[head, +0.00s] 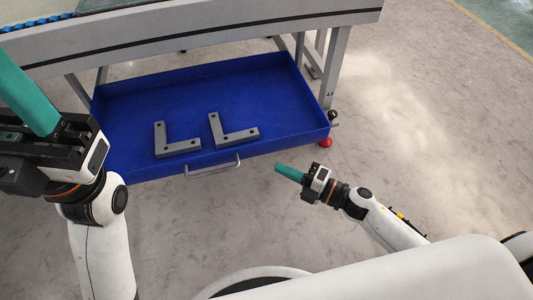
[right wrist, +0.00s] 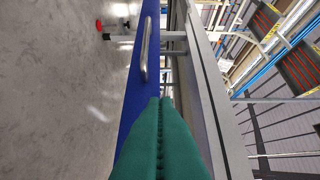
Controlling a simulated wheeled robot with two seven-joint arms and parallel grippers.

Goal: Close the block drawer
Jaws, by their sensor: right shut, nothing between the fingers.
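The blue block drawer (head: 245,85) is pulled out from under the grey workbench. Two grey L-shaped blocks, a left one (head: 176,148) and a right one (head: 232,133), lie inside on its floor. A metal bar handle (head: 212,170) sits on its front face and also shows in the right wrist view (right wrist: 146,50). My right gripper (head: 278,167), with green fingers, is shut and empty, in front of the drawer to the right of the handle. Its fingers (right wrist: 158,102) point toward the blue front. My left gripper is at the left edge, its green finger (head: 28,92) partly cut off; its opening is unclear.
The workbench (head: 200,37) spans the top of the head view, with legs beside the drawer. A red foot (head: 325,142) and a black knob (head: 333,115) are near the drawer's right front corner. Free floor lies to the right.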

